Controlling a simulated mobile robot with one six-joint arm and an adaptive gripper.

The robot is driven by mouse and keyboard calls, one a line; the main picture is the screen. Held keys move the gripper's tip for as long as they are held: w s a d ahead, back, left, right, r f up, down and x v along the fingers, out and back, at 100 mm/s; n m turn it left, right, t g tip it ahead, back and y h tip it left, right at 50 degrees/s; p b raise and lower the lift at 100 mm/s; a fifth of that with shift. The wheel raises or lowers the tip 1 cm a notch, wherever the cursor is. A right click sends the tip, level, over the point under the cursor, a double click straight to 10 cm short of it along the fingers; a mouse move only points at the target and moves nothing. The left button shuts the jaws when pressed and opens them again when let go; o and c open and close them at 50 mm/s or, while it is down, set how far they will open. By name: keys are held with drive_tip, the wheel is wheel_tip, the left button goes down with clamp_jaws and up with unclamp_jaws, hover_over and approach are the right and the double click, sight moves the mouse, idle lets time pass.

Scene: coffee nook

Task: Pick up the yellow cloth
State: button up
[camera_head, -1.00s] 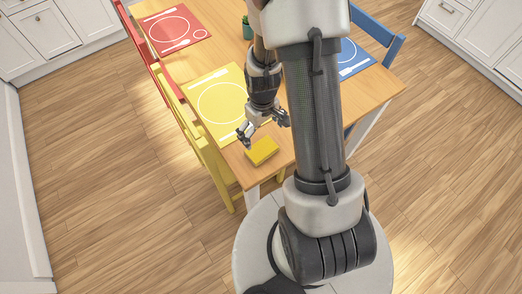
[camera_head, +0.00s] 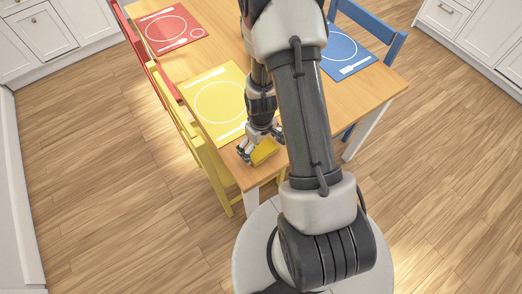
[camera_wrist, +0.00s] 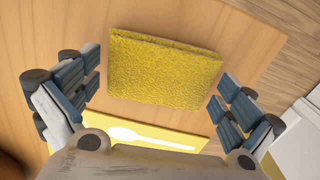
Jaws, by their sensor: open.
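The yellow cloth (camera_wrist: 163,70) is a folded, textured pad lying flat on the wooden table (camera_wrist: 55,30). In the wrist view it lies between and ahead of my open fingers, apart from both. In the head view the cloth (camera_head: 264,151) lies near the table's front edge, partly covered by my gripper. My gripper (camera_head: 259,149) is over the cloth, pointing down. In the wrist view my gripper (camera_wrist: 157,98) is spread wide, with one finger on each side of the cloth and nothing held.
A yellow placemat (camera_head: 219,104) with printed plate and cutlery lies just behind the cloth. A red placemat (camera_head: 174,29) and a blue placemat (camera_head: 345,54) lie farther off. A yellow chair (camera_head: 207,157) and a red chair (camera_head: 140,48) stand at the left, a blue chair (camera_head: 385,43) at the right.

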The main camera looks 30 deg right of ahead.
sight(261, 148)
drive_tip(key=shift+c, duration=0.4)
drive_tip(key=c, duration=0.6)
drive_tip(key=shift+r, duration=0.15)
wheel_tip(261, 148, up, 20)
drive_tip(key=p, duration=0.6)
drive_tip(key=shift+p, duration=0.35)
drive_tip(key=o, duration=0.4)
drive_tip(key=c, duration=0.3)
drive_tip(key=shift+c, duration=0.5)
